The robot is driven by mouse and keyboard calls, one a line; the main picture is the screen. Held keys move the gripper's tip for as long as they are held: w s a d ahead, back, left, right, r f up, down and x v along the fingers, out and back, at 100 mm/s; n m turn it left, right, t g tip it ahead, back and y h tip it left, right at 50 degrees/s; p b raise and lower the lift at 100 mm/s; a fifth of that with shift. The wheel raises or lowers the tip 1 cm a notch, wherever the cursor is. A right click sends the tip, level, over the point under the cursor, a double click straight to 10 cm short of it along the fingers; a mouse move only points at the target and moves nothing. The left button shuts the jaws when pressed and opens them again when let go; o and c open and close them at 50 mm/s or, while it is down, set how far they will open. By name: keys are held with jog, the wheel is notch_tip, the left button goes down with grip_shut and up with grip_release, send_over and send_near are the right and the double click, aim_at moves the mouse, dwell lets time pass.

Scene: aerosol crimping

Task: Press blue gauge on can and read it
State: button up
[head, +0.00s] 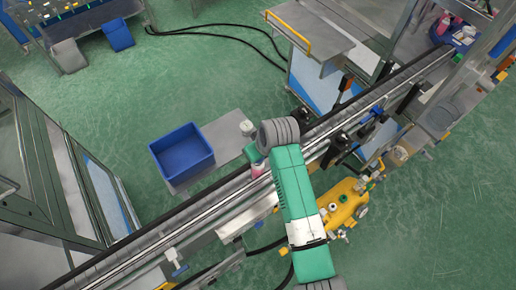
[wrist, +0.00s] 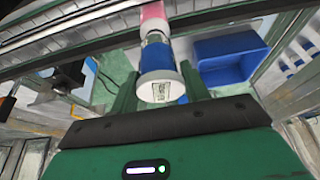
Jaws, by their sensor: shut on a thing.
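The gauge's far end meets or nearly meets the can; contact is hard to tell. The display is too small to read. In the head view the pink can (head: 258,171) shows on the conveyor beside my wrist, and my arm hides most of the gauge.
The conveyor (head: 225,193) runs diagonally across the head view. An empty blue bin (head: 183,153) sits on a grey plate left of the arm, with a whitish item (head: 247,128) near the conveyor. Yellow equipment (head: 345,203) stands right of the arm.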

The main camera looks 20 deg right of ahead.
jog(key=shift+f+b, duration=0.6)
jog(key=shift+f, duration=0.4)
dwell(0.8)
jog(key=shift+r, duration=0.1)
jog(key=shift+r+p, duration=3.25)
jog(key=shift+r, duration=0.15)
